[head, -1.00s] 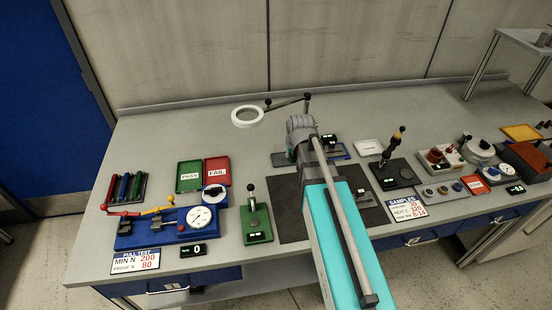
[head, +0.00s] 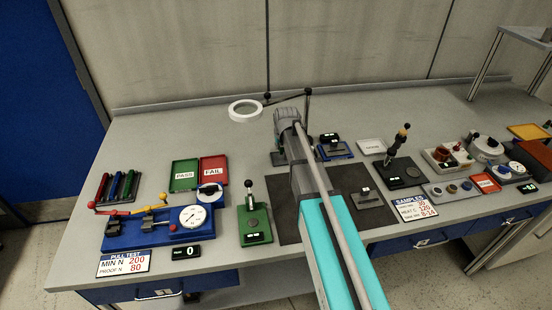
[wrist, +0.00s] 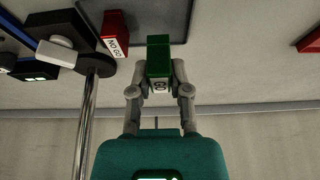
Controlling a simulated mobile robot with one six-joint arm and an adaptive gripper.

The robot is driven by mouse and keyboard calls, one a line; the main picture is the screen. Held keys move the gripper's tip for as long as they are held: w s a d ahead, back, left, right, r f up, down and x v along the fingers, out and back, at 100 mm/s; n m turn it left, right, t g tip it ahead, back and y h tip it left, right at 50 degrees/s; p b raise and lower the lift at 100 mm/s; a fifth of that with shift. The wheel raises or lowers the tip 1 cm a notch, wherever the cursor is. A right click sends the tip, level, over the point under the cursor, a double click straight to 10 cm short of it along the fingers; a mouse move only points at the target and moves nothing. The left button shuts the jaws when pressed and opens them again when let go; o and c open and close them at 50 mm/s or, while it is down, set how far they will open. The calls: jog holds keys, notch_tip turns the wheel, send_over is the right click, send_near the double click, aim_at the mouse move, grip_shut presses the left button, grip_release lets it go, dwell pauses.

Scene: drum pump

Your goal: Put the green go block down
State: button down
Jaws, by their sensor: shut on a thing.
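In the wrist view my gripper (wrist: 158,85) is shut on the green go block (wrist: 158,52), with its fingers on both sides of the block's lower part. In the head view my arm hides the gripper and the green block. I cannot tell whether the green block touches the surface below it.
A metal post (wrist: 86,115) stands left of my gripper in the wrist view. In the head view a green press (head: 254,222), a ring lamp (head: 245,110) and PASS (head: 184,175) and FAIL (head: 214,169) trays lie left of my arm. The back of the bench is mostly clear.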

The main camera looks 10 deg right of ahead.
aim_at(280, 159)
jog(key=shift+w+f, duration=0.35)
jog(key=shift+f, duration=0.05)
jog(key=shift+w+a+f+b, duration=0.1)
jog(key=shift+w+f+b, duration=0.25)
jog(key=shift+f+b, duration=0.25)
jog(key=shift+w+f+b, duration=0.1)
jog(key=shift+f+b, duration=0.15)
jog(key=shift+b, duration=0.2)
jog(key=shift+f+b, duration=1.15)
jog(key=shift+f, duration=0.2)
jog(key=c, duration=0.6)
grip_release()
jog(key=shift+r, duration=0.1)
